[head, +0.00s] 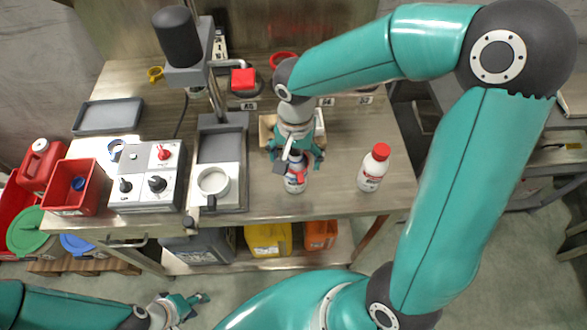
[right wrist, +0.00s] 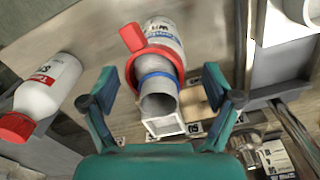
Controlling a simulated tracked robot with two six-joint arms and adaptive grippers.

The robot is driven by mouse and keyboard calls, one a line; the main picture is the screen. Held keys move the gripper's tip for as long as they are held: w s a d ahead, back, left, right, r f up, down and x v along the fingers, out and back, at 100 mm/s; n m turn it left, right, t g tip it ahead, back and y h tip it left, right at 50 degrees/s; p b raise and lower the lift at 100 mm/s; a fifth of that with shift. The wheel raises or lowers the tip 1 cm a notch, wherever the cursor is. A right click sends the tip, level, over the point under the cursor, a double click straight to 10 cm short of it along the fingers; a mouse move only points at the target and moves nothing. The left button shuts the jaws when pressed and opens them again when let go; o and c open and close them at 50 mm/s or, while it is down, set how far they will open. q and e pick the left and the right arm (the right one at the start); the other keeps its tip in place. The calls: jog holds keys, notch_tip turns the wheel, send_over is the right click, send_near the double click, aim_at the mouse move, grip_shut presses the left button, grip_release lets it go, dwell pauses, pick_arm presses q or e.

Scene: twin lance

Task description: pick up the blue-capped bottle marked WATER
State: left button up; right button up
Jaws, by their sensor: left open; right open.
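A white bottle (head: 295,184) with blue and red parts near its top stands near the table's front edge. In the right wrist view the bottle (right wrist: 164,38) shows a red ring with a tab, a blue band and a grey, square-ended top; its label is only partly readable. My right gripper (head: 296,164) is above it, open, with its fingers (right wrist: 163,100) on either side of the grey top and apart from it. My left gripper (head: 184,306) is open and empty, low in front of the table.
A white bottle with a red cap (head: 373,168) stands to the right; it also shows in the right wrist view (right wrist: 50,84). A control box (head: 146,187) and a white cup (head: 213,182) stand to the left. A light box (head: 320,127) is behind the gripper.

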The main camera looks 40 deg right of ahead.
jog(key=shift+f, duration=0.9)
jog(key=shift+w, duration=0.1)
jog(key=c, duration=1.5)
jog(key=shift+r, duration=0.1)
